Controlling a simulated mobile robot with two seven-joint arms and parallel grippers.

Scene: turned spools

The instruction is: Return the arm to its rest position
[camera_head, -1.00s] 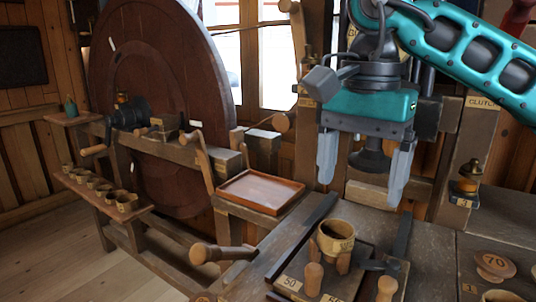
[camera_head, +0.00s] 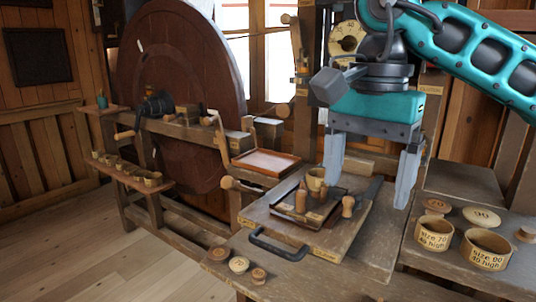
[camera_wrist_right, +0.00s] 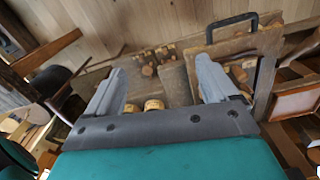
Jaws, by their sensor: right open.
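My right arm comes in from the upper right of the head view. Its gripper (camera_head: 370,178) is open, with two grey fingers pointing down and nothing between them. It appears in front of the bench, right of a small wooden cup (camera_head: 316,178) on a dark tray (camera_head: 274,224) with turned wooden pegs (camera_head: 301,201). In the right wrist view the gripper (camera_wrist_right: 160,85) also shows spread and empty, with the bench pieces beyond it. My left arm and gripper are not in view.
A board with a black handle (camera_head: 270,248) carries the dark tray. Rings marked size 70 (camera_head: 434,234) and size 90 (camera_head: 486,250) stand at right. A red-brown tray (camera_head: 266,162), a large wheel (camera_head: 185,70) and a shelf of cups (camera_head: 125,172) lie left. Open floor is at lower left.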

